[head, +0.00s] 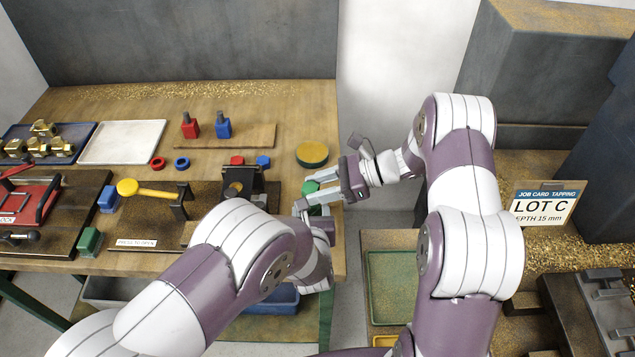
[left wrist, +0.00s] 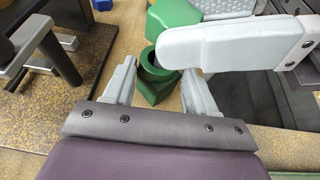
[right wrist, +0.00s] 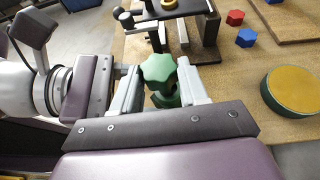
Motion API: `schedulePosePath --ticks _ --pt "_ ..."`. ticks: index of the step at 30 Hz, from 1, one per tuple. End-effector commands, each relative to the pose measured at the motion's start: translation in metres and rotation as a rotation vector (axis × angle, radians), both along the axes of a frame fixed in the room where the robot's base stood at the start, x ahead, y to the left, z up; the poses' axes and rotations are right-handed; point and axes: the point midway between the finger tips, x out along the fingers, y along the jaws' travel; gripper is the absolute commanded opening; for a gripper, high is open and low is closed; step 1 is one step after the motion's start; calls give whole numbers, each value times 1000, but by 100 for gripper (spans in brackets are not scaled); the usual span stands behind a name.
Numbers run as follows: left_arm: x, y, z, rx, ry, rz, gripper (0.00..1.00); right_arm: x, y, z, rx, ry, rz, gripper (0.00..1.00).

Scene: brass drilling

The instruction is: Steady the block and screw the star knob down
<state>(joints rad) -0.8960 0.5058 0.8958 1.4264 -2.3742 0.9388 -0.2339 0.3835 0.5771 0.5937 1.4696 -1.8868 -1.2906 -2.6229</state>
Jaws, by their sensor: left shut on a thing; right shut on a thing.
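The green star knob (right wrist: 158,68) sits between the fingertips of my right gripper (right wrist: 160,85), which is shut on it. The green block (left wrist: 152,88), with a round collar on top, is between the fingers of my left gripper (left wrist: 158,80), which is shut on it. The knob also shows above the block in the left wrist view (left wrist: 174,14), partly behind a right finger. In the head view, green parts (head: 310,187) show at the bench's right edge, between my right gripper (head: 322,192) and left gripper (head: 302,208). I cannot tell how far the knob is threaded in.
A round green-and-yellow disc (head: 312,154) lies behind the grippers. A dark fixture (head: 243,184) stands to the left, with a yellow-handled tool (head: 150,191) beyond it. Red (head: 237,160) and blue (head: 263,161) nuts lie nearby. A gap separates this bench from the right-hand one.

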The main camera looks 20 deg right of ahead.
Motion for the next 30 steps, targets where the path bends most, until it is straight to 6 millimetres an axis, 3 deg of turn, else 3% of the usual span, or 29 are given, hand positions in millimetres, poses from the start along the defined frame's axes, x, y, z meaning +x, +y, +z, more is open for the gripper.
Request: schedulePosePath --ticks 14,30 --pt "0 0 0 0 -1 0 2 0 0 0 0 0 -1 6" --pt "0 0 0 0 -1 0 2 0 0 -18 0 -1 -1 6"
